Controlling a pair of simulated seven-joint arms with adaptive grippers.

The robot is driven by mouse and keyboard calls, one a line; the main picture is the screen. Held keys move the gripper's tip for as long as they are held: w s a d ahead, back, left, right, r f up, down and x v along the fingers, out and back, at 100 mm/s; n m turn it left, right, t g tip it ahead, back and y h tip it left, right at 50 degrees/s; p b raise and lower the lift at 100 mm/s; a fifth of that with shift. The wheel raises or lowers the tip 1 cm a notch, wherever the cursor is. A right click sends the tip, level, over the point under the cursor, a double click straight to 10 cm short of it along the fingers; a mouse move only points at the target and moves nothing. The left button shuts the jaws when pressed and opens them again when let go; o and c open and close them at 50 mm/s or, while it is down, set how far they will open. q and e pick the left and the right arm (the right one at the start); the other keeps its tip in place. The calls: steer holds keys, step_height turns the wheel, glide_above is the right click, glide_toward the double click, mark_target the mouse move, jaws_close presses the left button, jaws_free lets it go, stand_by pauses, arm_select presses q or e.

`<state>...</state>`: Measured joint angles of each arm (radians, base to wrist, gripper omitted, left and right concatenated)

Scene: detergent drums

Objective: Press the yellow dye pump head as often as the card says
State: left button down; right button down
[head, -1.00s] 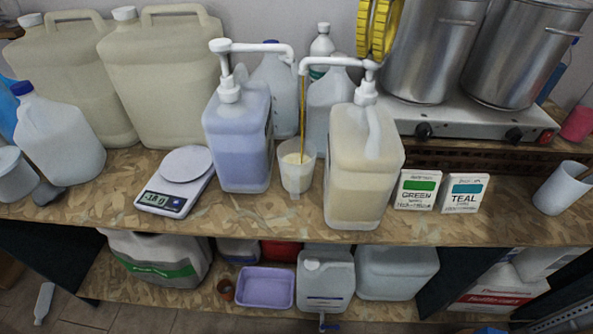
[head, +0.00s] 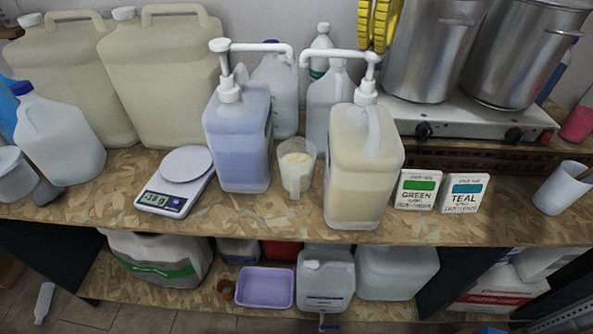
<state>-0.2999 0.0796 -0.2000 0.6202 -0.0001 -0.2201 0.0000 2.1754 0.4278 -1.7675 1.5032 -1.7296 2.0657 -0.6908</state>
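The pale yellow dye jug (head: 357,185) stands at the counter's front, its white pump head (head: 367,58) up and its nozzle pointing left. A clear measuring cup (head: 297,172) with pale yellow liquid stands under the nozzles. A blue dye jug (head: 238,140) has a second white pump (head: 226,62). The GREEN card (head: 417,190) and the TEAL card (head: 463,193) stand to the right; their small print is unreadable. My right gripper (head: 379,45), yellow and cut off by the top edge, is above the yellow jug's pump head, apart from it, fingers together and empty. My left gripper is not in view.
A scale (head: 178,180) stands left of the blue jug. Several bottles and large canisters (head: 165,80) crowd the back. Steel pots (head: 430,50) stand on a burner (head: 480,125) at right.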

steer(key=shift+r, duration=2.1)
steer(key=shift+r, duration=0.1)
steer(key=shift+r, duration=2.9)
